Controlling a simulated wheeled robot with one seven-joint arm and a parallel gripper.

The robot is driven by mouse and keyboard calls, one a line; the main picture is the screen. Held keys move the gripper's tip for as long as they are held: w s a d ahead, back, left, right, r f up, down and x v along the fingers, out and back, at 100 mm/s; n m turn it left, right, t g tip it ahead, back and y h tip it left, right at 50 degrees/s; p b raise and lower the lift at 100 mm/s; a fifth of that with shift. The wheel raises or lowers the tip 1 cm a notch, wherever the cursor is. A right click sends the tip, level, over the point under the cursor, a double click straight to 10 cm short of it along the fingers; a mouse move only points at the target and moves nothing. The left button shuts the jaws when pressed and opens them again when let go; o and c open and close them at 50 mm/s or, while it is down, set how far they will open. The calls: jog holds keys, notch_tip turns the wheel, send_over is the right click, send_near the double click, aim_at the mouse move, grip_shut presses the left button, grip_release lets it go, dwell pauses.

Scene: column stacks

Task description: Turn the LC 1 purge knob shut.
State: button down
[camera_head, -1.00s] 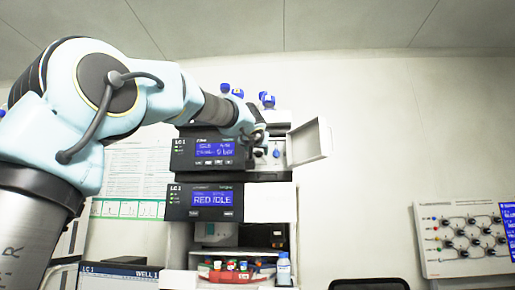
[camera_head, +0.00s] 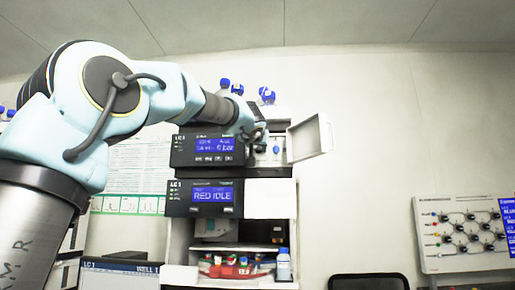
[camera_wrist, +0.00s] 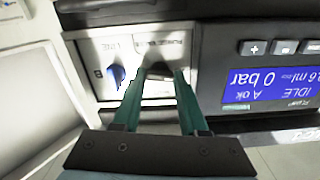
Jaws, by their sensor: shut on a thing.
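The LC 1 pump module (camera_head: 208,148) is the upper unit of the stack, with a lit blue display reading 0 bar in the wrist view (camera_wrist: 258,84). The dark purge knob (camera_wrist: 158,69) sits under a partly readable PURGE label, on the pale panel beside the display. My gripper (camera_wrist: 160,78) has its two green fingers shut on the purge knob, which is largely hidden between the tips. In the head view my gripper (camera_head: 258,139) is at the open front of the module. The knob's turn angle cannot be told.
A blue knob (camera_wrist: 117,76) labelled LINE sits close beside my fingers; it also shows in the head view (camera_head: 276,150). A white door (camera_head: 309,139) stands open to the right. Blue-capped bottles (camera_head: 267,96) stand on top.

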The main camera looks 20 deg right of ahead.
jog(key=shift+m, duration=0.3)
jog(key=m, duration=0.3)
jog(key=shift+b, duration=0.3)
jog(key=m, duration=0.4)
jog(key=m+p, duration=0.1)
jog(key=m, duration=0.4)
jog(key=shift+m, duration=1.7)
jog(key=c, duration=0.7)
grip_release()
jog(key=shift+p, duration=0.3)
